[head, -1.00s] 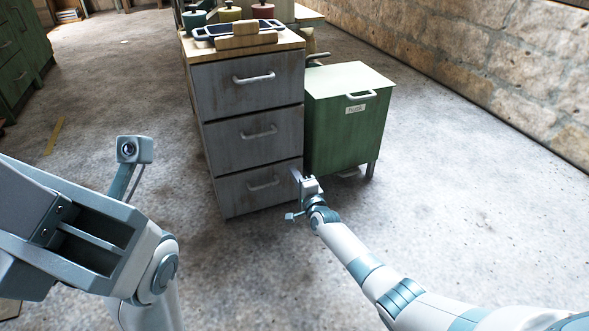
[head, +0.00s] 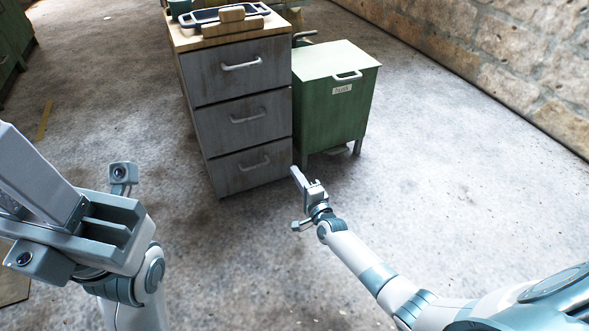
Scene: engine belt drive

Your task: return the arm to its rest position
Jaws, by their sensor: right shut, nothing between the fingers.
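My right gripper (head: 299,178) is shut and empty, held in front of the drawer cabinet and the green bin, with bare floor showing around it. My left gripper (head: 35,165) is large and close at the left edge. Its fingers point up and left, and I cannot tell whether they are open or shut. No object shows in it. My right arm (head: 360,262) reaches in from the lower right, bent at the elbow.
A grey three-drawer cabinet (head: 243,118) stands ahead, its drawers closed, with a dark-framed tray (head: 220,14) on its wooden top. A lidded green bin (head: 335,110) stands to its right. A stone wall (head: 480,45) is at right. The floor (head: 450,190) between is clear.

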